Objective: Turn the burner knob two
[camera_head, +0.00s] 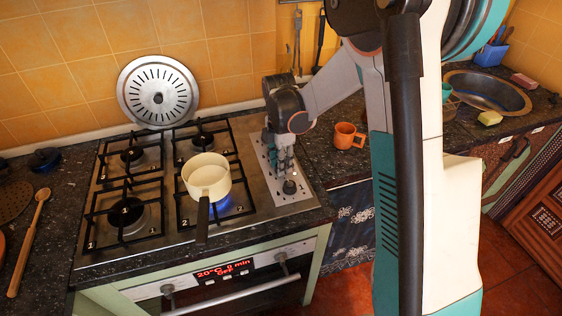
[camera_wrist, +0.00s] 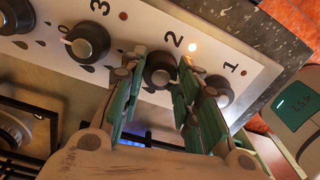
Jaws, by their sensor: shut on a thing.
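Burner knob two (camera_wrist: 161,72) is the black round knob below the printed "2" on the metal control strip (camera_wrist: 130,40). My gripper (camera_wrist: 160,77) has its green fingers on either side of this knob and is shut on it. A small light glows by the "2". In the head view my gripper (camera_head: 281,160) reaches down onto the strip at the right of the stove and hides most of the knobs. A blue flame burns at the front right burner (camera_head: 221,206), marked 2, under a cream pot (camera_head: 207,172).
Knob one (camera_wrist: 219,90) is close to the right finger; knob three (camera_wrist: 87,41) is to the left. The pot's dark handle (camera_head: 202,222) points toward the front. An orange mug (camera_head: 347,136) stands on the counter right of the strip.

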